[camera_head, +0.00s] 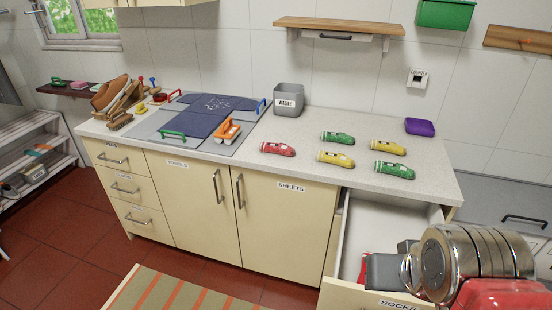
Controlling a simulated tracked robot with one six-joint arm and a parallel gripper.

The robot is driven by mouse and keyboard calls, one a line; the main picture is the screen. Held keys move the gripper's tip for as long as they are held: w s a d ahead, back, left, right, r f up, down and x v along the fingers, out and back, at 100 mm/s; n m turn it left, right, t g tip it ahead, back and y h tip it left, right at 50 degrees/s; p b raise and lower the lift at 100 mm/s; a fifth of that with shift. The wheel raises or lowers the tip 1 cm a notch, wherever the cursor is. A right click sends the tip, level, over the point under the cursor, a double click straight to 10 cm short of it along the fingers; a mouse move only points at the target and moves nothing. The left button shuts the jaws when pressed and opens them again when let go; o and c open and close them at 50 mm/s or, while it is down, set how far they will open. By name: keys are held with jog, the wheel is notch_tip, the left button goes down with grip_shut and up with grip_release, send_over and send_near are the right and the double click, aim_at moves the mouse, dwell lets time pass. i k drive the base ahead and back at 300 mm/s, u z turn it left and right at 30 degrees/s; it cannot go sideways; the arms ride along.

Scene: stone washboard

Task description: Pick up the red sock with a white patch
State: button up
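A red sock-like item with a white patch (277,149) lies on the pale countertop, right of the blue washboard panels. Two green items (337,138) (394,170) and two yellow ones (388,147) (343,158), also with white patches, lie right of it. My gripper (390,263) is at the lower right, over or in the open drawer labelled SOCKS (339,294), well away from the countertop red item. Its grey fingers are partly hidden by my metal wrist, so its opening is unclear. A small red piece (363,268) shows beside the fingers; I cannot tell whether it is held.
A grey WASTE bin (289,100) stands at the back of the counter, and a purple block (420,126) at the back right. An orange brush (227,131) rests on the washboard's right side. A wooden shelf (338,25) hangs above. The counter's front strip is clear.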

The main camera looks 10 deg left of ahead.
aim_at(281, 150)
jog(key=k, duration=0.85)
jog(key=u, duration=0.25)
jog(key=i, duration=0.45)
jog(key=u, duration=0.95)
jog(key=i, duration=2.5)
jog(key=z, duration=0.6)
